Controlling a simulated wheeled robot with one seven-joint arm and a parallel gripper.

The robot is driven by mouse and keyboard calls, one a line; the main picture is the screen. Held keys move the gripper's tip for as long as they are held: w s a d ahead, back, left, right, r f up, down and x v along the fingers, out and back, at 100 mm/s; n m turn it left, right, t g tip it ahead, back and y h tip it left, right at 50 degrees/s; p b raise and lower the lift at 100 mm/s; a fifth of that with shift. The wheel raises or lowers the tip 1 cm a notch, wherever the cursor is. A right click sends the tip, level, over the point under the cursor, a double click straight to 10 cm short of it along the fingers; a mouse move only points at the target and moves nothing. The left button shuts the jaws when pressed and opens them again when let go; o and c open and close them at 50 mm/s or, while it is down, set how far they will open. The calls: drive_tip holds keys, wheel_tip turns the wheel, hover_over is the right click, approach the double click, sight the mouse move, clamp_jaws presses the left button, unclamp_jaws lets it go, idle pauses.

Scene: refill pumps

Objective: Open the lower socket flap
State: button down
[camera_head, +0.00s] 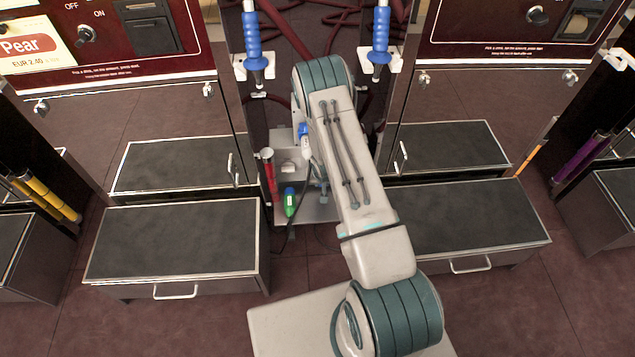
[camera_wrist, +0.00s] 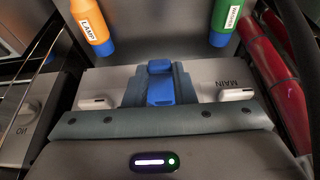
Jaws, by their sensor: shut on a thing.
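In the wrist view, a blue piece (camera_wrist: 160,92), which looks like the socket flap, lies between the two dark teal fingers of my gripper (camera_wrist: 160,80). The fingers are shut on its sides. It sits in front of a light grey panel (camera_wrist: 205,78) marked MAIN. The flap's hinge and the socket behind it are hidden, so I cannot tell how far open it is. In the head view my arm covers the gripper and most of this panel.
An orange plug marked LAMP (camera_wrist: 90,25) and a green, labelled plug (camera_wrist: 226,22) are beyond the panel. Red tubing (camera_wrist: 275,70) is close on the right; a box with a knob (camera_wrist: 28,112) is on the left. Drawer cabinets (camera_head: 180,240) flank the bay.

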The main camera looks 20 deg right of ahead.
drive_tip(key=shift+s+a+f, duration=0.1)
drive_tip(key=shift+s, duration=0.05)
drive_tip(key=c, duration=1.2)
unclamp_jaws()
drive_tip(key=shift+r, duration=0.55)
drive_tip(key=d+p+v, duration=0.1)
drive_tip(key=p+v, duration=0.2)
drive_tip(key=v, duration=0.9)
drive_tip(key=shift+s+a+r, duration=0.15)
drive_tip(key=shift+a+r, duration=0.25)
drive_tip(key=shift+a, duration=0.15)
